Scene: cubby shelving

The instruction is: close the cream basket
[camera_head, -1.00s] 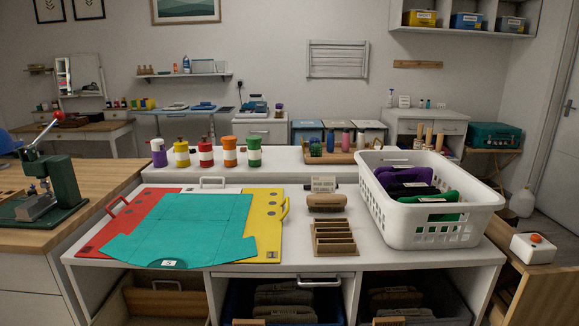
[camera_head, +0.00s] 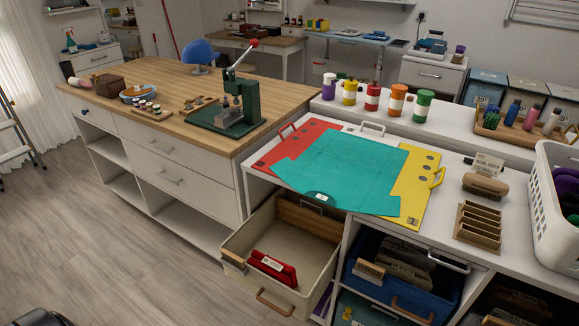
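The cream basket (camera_head: 237,242) is pulled out from the cubby under the white counter (camera_head: 462,249), at the lower middle of the head view. Its open top shows. It has a wooden handle (camera_head: 275,302) on its front and another wooden grip (camera_head: 233,262) at its left corner. A folded red item with a white label (camera_head: 273,268) lies inside near the front. The back of the basket is still under the counter. Neither of my grippers is in view.
A blue basket (camera_head: 405,300) with grey items sits in the cubby to the right. A wood-topped cabinet (camera_head: 143,88) stands to the left. Teal fabric (camera_head: 340,168) lies on the folding board above. The floor (camera_head: 100,255) at left is clear.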

